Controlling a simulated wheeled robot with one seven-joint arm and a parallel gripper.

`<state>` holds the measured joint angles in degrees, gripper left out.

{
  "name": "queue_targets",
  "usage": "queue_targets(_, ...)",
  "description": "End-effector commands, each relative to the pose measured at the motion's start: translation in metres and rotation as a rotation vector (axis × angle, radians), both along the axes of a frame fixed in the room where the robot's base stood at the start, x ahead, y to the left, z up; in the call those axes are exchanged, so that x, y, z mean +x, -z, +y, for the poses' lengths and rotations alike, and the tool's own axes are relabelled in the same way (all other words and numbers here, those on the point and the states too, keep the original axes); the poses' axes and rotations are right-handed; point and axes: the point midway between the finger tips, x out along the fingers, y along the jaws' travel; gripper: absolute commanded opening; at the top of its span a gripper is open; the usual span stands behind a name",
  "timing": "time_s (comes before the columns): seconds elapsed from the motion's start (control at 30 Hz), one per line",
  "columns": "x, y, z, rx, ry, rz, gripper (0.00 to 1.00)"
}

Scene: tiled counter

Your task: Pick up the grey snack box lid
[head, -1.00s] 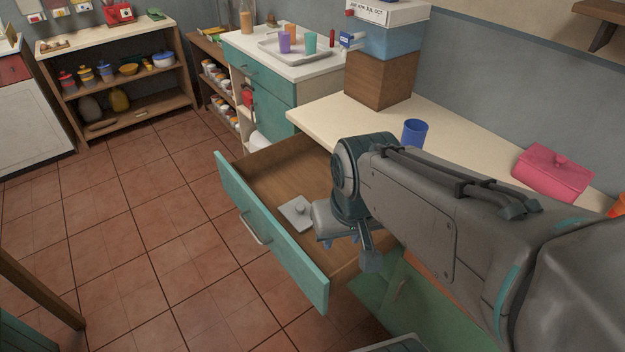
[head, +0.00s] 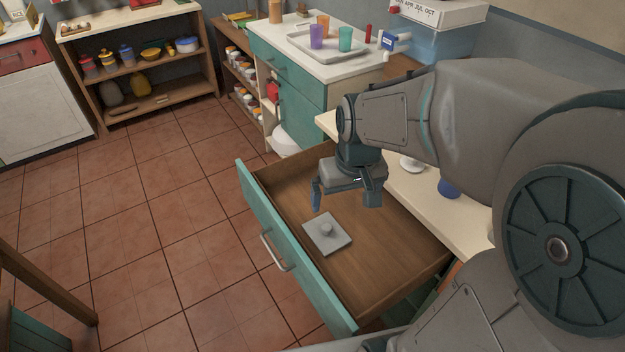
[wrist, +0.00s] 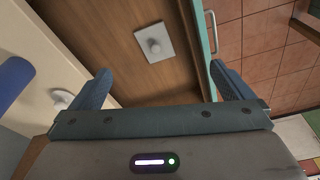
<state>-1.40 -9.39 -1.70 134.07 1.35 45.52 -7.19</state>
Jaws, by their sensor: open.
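The grey snack box lid (head: 319,241) is a flat square with a round knob (head: 327,229) on top. It lies flat, knob up, on the wooden floor of the open teal-fronted drawer (head: 398,244), near the drawer front. In the wrist view the lid (wrist: 168,50) shows whole, beyond the fingers and about midway between them. My gripper (head: 344,202) is open and empty above the drawer, behind the lid and a little to its right in the head view. Its two blue fingers also show in the wrist view (wrist: 164,88).
The teal drawer front (head: 290,240) with its handle (head: 276,250) rises beside the lid. The cream counter (head: 425,200) overhangs the drawer's other side, with a blue cup (head: 449,188) and a white knobbed object (head: 411,164). The rest of the drawer looks empty.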

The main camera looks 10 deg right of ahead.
Motion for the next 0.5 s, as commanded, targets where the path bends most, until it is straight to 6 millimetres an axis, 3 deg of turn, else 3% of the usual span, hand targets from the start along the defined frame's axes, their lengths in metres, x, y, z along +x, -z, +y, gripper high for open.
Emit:
queue_targets(0.27,0.064,0.048,0.0,-0.01,-0.096,0.066,1.0)
queue_targets(0.5,0.11,0.105,-0.001,-0.024,-0.185,0.116,1.0)
